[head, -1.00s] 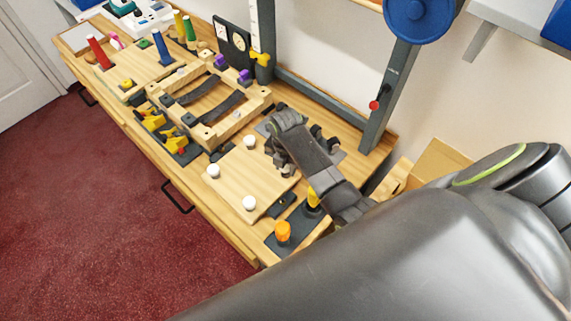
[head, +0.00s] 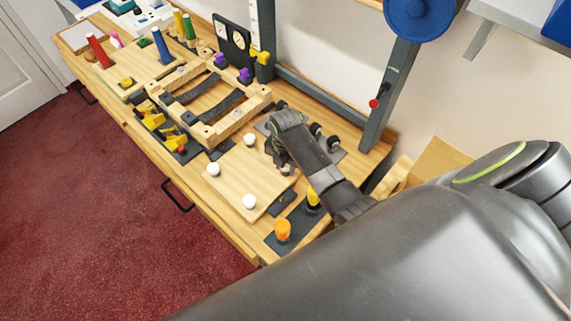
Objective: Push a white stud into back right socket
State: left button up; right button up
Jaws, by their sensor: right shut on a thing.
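A pale square wooden board (head: 238,179) lies on the bench. Three white studs show on it: one at the left corner (head: 213,169), one at the back (head: 249,139) and one at the front (head: 249,202). My right gripper (head: 281,166) is low over the board's back right corner, fingers pointing down. It is shut on a white stud, which its fingers hide. The back right socket is hidden under the gripper, so I cannot tell whether the stud touches it. My left gripper is not in view.
A dark plate with an orange knob (head: 282,230) and a yellow knob (head: 313,197) stands just right of the board. Black knobs (head: 333,142) stand behind the gripper. A wooden frame with dark straps (head: 222,122) and yellow clamps (head: 172,138) lie to the left.

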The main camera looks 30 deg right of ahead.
jog(key=shift+f, duration=0.35)
dwell(0.3)
jog(key=o, duration=1.1)
jog(key=shift+c, duration=0.2)
jog(key=shift+o, duration=0.2)
jog(key=shift+o, duration=1.3)
jog(key=shift+r, duration=3.05)
